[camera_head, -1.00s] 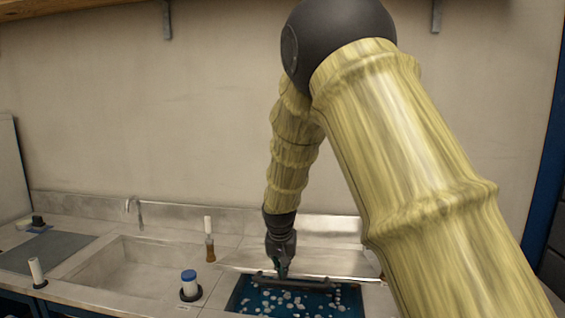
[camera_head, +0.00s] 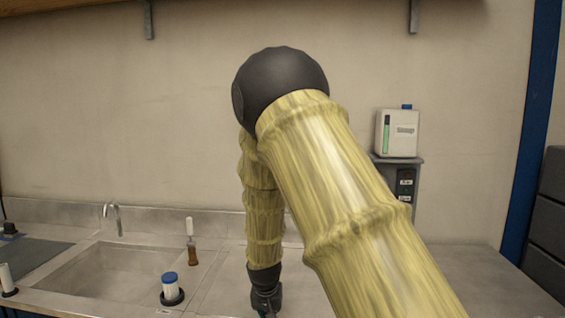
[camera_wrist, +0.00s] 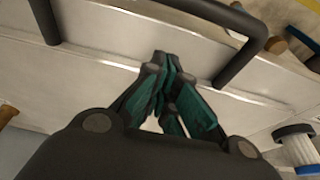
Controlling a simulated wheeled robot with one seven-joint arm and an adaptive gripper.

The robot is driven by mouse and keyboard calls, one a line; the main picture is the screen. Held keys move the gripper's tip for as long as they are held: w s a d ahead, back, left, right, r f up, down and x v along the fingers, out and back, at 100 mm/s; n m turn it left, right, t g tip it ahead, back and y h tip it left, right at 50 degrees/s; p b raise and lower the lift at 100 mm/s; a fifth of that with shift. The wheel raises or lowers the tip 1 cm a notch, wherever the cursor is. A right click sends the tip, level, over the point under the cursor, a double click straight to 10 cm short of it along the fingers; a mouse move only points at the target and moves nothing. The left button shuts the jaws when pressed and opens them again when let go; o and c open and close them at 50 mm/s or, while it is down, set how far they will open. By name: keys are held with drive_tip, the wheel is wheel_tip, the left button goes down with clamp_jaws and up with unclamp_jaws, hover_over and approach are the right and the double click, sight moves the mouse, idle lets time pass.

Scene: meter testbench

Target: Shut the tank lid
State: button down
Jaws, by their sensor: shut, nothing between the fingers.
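The tank lid is a flat, pale metal panel (camera_head: 226,292) on the counter. It lies down over the place of the tank, and no blue water shows. In the wrist view the lid (camera_wrist: 140,32) carries a dark bar handle (camera_wrist: 245,52), partly cut off by the top edge. My gripper (camera_wrist: 165,62) is shut and empty, its fingertips close to the lid's front edge, between the handle's posts in the picture. I cannot tell if they touch. In the head view my gripper (camera_head: 266,308) is partly cut off at the bottom edge.
A white box (camera_head: 397,133) sits on a wall shelf to the right. The counter at right is bare.

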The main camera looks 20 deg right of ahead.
drive_tip(key=shift+f, duration=0.1)
drive_tip(key=shift+a+r+p, duration=0.1)
drive_tip(key=shift+r+p, duration=0.35)
drive_tip(key=shift+r, duration=0.05)
wheel_tip(320, 180, up, 4)
drive_tip(key=p, duration=0.2)
drive_tip(key=shift+f+p, duration=0.2)
drive_tip(key=shift+p, duration=0.2)
drive_tip(key=s+a+r+b, duration=0.25)
drive_tip(key=s+a, duration=0.25)
drive_tip(key=s, duration=0.3)
drive_tip(key=s+f+n+g, duration=0.1)
drive_tip(key=s+f, duration=0.4)
drive_tip(key=f, duration=0.3)
drive_tip(key=s+f+n+y, duration=0.1)
drive_tip(key=s+f, duration=0.4)
drive_tip(key=f, duration=0.4)
drive_tip(key=s+f+n+g, duration=0.1)
drive_tip(key=s+f, duration=0.5)
drive_tip(key=f, duration=0.2)
drive_tip(key=s+f+n, duration=0.1)
drive_tip(key=s+f, duration=0.3)
drive_tip(key=s, duration=0.3)
drive_tip(key=s+f+n, duration=0.1)
drive_tip(key=s+f, duration=0.3)
drive_tip(key=s, duration=0.3)
drive_tip(key=s+a+f+g, duration=0.1)
drive_tip(key=s+f, duration=0.3)
drive_tip(key=s, duration=0.2)
drive_tip(key=shift+s+n+y, duration=0.4)
